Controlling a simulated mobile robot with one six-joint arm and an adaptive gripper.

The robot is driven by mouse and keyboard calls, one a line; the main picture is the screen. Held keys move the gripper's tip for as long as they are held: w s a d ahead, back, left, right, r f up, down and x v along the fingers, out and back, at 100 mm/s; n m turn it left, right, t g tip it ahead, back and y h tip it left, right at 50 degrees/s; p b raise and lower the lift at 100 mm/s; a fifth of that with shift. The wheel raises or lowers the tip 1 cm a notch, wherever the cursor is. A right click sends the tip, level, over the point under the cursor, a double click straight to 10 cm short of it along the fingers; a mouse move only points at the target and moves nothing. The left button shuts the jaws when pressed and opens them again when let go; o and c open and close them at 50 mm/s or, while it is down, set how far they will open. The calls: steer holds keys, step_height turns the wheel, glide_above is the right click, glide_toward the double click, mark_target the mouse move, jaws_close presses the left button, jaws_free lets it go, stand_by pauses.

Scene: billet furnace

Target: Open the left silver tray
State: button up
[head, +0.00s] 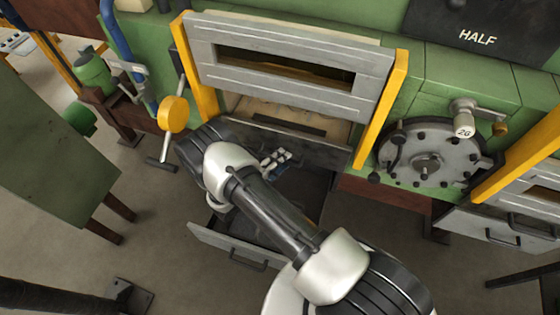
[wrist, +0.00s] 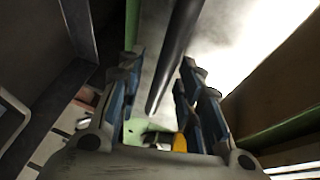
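The left silver tray (head: 215,238) is a drawer below the left furnace door. It stands pulled out towards me, with its dark inside showing and a dark bar handle (head: 247,262) on its front panel. My arm crosses above it and hides part of it. My gripper (head: 277,160) is over the back part of the tray, close to the furnace front and apart from the handle. In the wrist view its fingers (wrist: 160,64) are spread with nothing held. A dark round bar shows between them; its distance from the fingers is unclear.
The left furnace door (head: 285,62) has yellow side rails (head: 388,105). A yellow disc (head: 173,114) on a rod stands to the left and a round bolted hatch (head: 430,160) to the right. A right silver tray (head: 480,230) sits at the far right.

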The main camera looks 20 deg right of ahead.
steer(key=shift+c, duration=0.2)
jaws_close()
stand_by(0.5)
